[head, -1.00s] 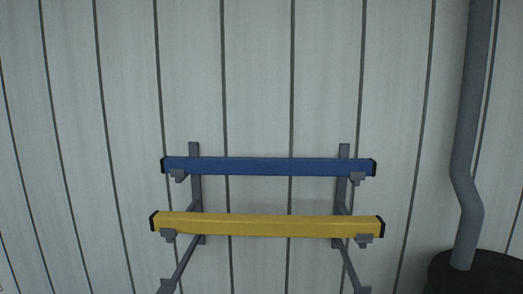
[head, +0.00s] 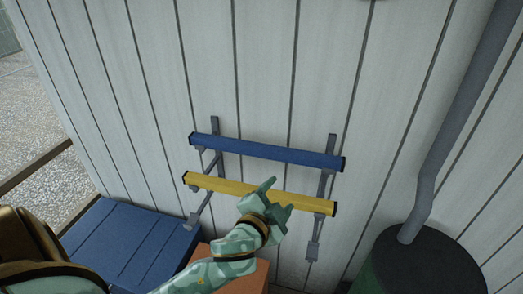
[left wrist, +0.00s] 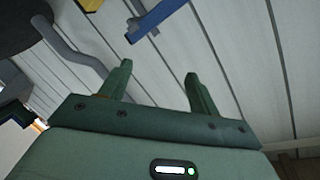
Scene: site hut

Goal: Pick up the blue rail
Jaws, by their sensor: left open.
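The blue rail (head: 262,152) lies across the upper brackets of a grey wall rack (head: 328,180), with black caps at its ends. The yellow rail (head: 235,187) lies on the brackets below it. My left gripper (head: 268,194) is open and empty, in front of the yellow rail and below the blue one in the head view. It hides part of the yellow rail. In the left wrist view my left gripper's two fingers (left wrist: 158,88) stand apart with nothing between them, and the blue rail (left wrist: 155,18) shows beyond them at the top. My right gripper is not in view.
A dark-topped green drum (head: 430,265) with a grey pipe (head: 440,150) rising from it stands at the right. A blue box (head: 125,245) is at the lower left, with an orange surface (head: 250,275) beside it. The white plank wall (head: 400,90) is behind the rack.

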